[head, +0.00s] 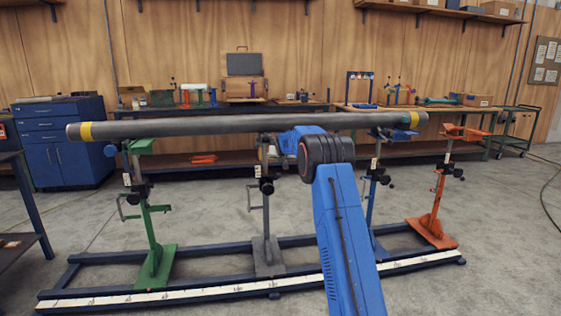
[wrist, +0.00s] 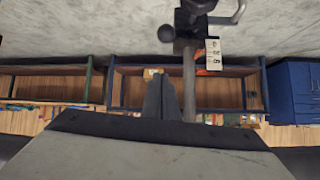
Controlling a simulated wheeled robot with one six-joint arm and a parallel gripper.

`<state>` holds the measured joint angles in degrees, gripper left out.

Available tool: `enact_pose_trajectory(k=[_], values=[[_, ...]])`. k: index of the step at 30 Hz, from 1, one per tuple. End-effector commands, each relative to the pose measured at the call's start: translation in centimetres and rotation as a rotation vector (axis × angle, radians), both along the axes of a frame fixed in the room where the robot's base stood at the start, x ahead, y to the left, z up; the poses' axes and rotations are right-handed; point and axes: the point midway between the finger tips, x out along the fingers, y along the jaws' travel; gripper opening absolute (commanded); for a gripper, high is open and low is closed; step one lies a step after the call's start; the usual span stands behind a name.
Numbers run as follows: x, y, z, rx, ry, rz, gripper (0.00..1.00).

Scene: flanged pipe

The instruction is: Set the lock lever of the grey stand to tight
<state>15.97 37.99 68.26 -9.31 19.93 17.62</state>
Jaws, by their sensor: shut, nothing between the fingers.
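The grey stand (head: 267,222) is second from the left under the pipe, upright on the blue base frame. Its black clamp block with a dark knob (head: 267,187) sits partway up the post. In the wrist view, upside down, the grey post (wrist: 189,85) runs down from the dark block at the top, with a black ball knob (wrist: 166,33) on its left, apparently the lock lever's end. My gripper (wrist: 162,90) is shut and empty, its fingers just left of the post and apart from the knob in the picture.
A long grey pipe (head: 240,125) with yellow bands lies across the stands. A green stand (head: 155,225) is left, a blue stand (head: 372,200) and an orange stand (head: 436,200) right. A bent metal handle (wrist: 236,13) and a white label (wrist: 213,54) are near the block.

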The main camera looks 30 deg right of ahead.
Motion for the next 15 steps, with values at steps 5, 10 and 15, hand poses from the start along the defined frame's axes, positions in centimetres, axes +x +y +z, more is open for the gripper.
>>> enact_pose_trajectory(k=[5,10,15], values=[[1.9,-0.7,-1.5,0.000,0.000,0.000,0.00],[3.1,-1.1,-2.4,0.000,-0.001,-0.001,0.00],[4.0,-1.5,-3.1,0.001,-0.001,-0.001,0.00]])
